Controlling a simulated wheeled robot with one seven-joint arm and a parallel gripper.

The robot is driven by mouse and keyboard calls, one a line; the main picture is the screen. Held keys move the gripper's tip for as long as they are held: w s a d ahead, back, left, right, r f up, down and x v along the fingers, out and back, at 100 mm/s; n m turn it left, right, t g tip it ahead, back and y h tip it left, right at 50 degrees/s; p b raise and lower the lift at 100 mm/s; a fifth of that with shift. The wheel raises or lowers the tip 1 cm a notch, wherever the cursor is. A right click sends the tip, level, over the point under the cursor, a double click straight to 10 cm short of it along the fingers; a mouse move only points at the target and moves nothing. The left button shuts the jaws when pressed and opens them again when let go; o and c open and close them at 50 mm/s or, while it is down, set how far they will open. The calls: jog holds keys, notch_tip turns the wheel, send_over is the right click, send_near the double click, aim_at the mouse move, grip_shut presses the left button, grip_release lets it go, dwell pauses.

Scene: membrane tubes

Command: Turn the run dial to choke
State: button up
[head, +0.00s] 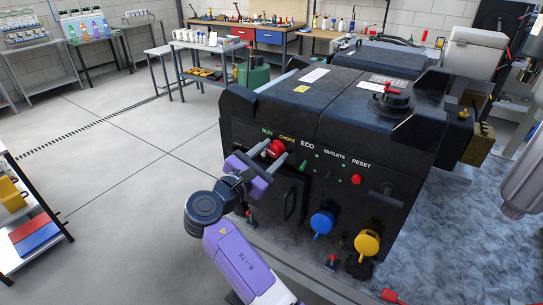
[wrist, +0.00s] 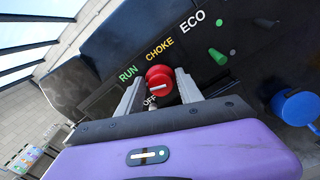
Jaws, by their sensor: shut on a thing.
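The red run dial (head: 275,148) is on the front panel of the black generator (head: 310,160), under the RUN and CHOKE labels. My gripper (head: 272,154) reaches it from the front, with a finger on each side. In the wrist view the red dial (wrist: 158,80) sits between the two grey fingertips of my gripper (wrist: 160,92), which is shut on it. A short white mark on the dial lies nearly level in that picture. RUN, CHOKE and OFF are printed around the dial. I cannot tell which label the mark points at.
Right of the dial are a green switch (wrist: 217,56), a red reset button (head: 356,179), a blue outlet cap (head: 322,222) and a yellow outlet cap (head: 367,242). A red-capped fuel lid (head: 390,98) is on top. Open floor (head: 110,150) lies to the left.

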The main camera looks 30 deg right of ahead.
jog(key=m+b, duration=0.1)
jog(key=m, duration=0.2)
jog(key=m+b, duration=0.1)
jog(key=shift+f+m+b, duration=0.25)
jog(key=shift+m+b, duration=0.1)
jog(key=shift+m, duration=0.05)
jog(key=m+b, duration=0.4)
jog(key=m, duration=0.1)
jog(key=shift+s+f, duration=0.1)
jog(key=m+b, duration=0.6)
jog(key=shift+f+m+b, duration=0.15)
jog(key=shift+m+b, duration=0.15)
jog(key=shift+b, duration=0.05)
jog(key=shift+m+b, duration=1.3)
jog(key=shift+m, duration=0.1)
jog(key=o, duration=1.1)
jog(key=shift+r, duration=0.2)
jog(key=shift+o, duration=0.2)
